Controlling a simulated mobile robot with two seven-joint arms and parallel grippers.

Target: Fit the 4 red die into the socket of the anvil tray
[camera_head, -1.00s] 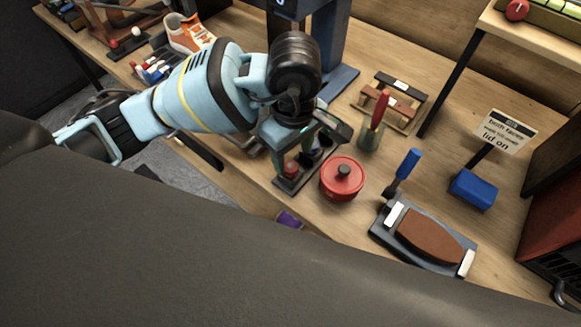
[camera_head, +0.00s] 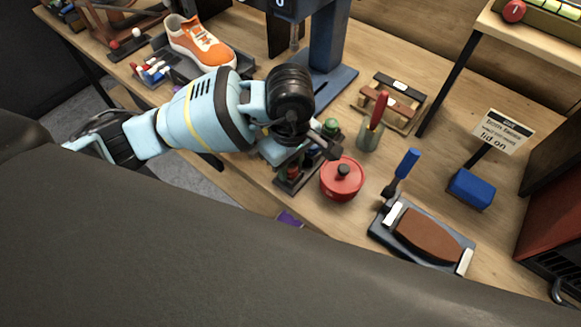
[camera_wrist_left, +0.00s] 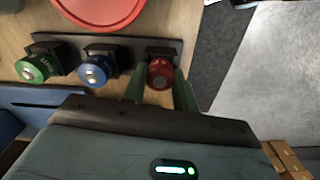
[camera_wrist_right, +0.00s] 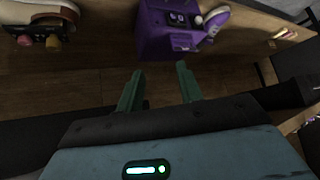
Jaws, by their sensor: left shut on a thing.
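The red die (camera_wrist_left: 160,73) stands at one end of the dark die rack (camera_wrist_left: 125,44), with the blue die (camera_wrist_left: 97,73) and green die (camera_wrist_left: 38,68) beside it. My left gripper (camera_wrist_left: 160,90) is shut on the red die, one finger on each side, with the die still at the rack. In the head view the red die (camera_head: 293,172) shows partly under my left gripper (camera_head: 302,158), and the green die (camera_head: 332,127) is at the far end. My right gripper (camera_wrist_right: 158,88) is open and empty. I cannot make out the anvil tray's socket.
A red lidded pot (camera_head: 342,179) stands close to the rack's right side. The press (camera_head: 328,45) rises behind my left arm. A cup with a red-handled tool (camera_head: 369,135) stands behind the pot.

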